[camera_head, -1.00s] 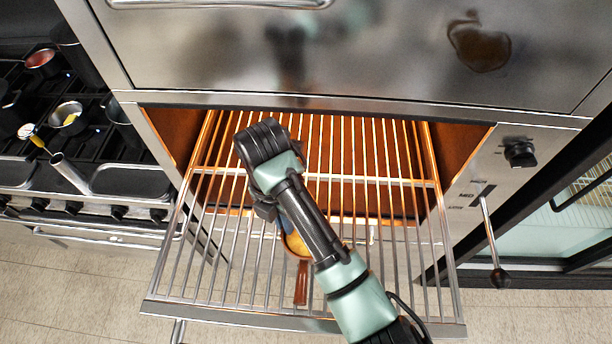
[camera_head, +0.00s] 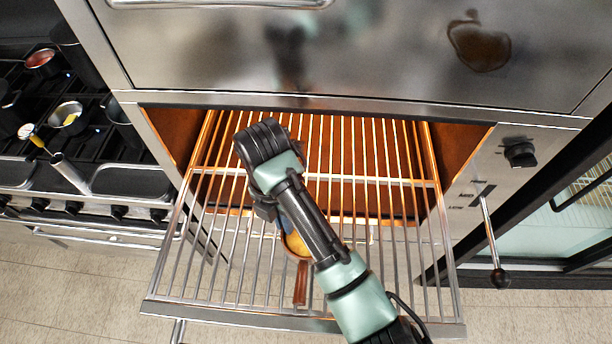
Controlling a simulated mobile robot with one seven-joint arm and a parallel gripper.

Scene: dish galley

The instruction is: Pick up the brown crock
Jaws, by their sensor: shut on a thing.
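The brown crock (camera_head: 300,284) is at the pulled-out wire rack (camera_head: 234,300), in its front middle part. Its brown handle points toward the front edge, and some orange-yellow content shows inside its rim. My arm covers much of the crock's right and far side. My gripper (camera_head: 282,222) is at the crock's far side, shut on it. The fingertips are mostly hidden under my arm, and I cannot tell whether the crock touches the rack or is just above it.
A lever (camera_head: 490,232) and a black knob (camera_head: 519,154) are at the right. A stove with pans (camera_head: 68,118) stands at the left. The rack around the crock is empty.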

